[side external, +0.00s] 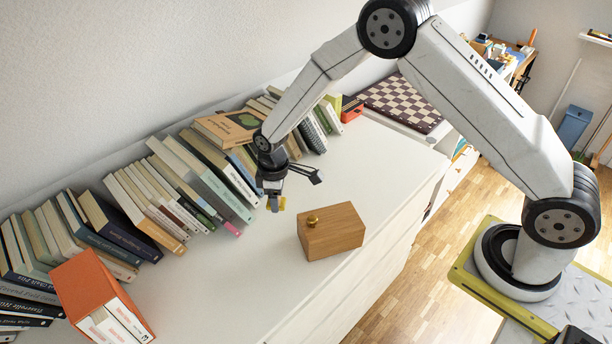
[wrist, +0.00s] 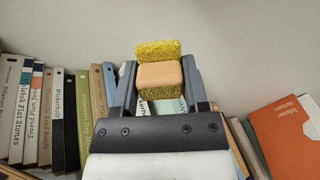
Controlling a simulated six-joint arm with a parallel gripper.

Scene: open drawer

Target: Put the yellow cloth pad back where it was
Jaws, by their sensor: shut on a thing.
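The yellow cloth pad (wrist: 157,48) is speckled yellow and sits between the fingers of my gripper (wrist: 160,80) in the wrist view. A light wooden block (wrist: 160,74) with rounded edges lies against it, with yellow showing above and below the block. I cannot tell whether block and pad are one piece.
A row of leaning books (side external: 175,190) lines the wall behind my gripper. A checkered board (side external: 402,101) lies at the back right.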

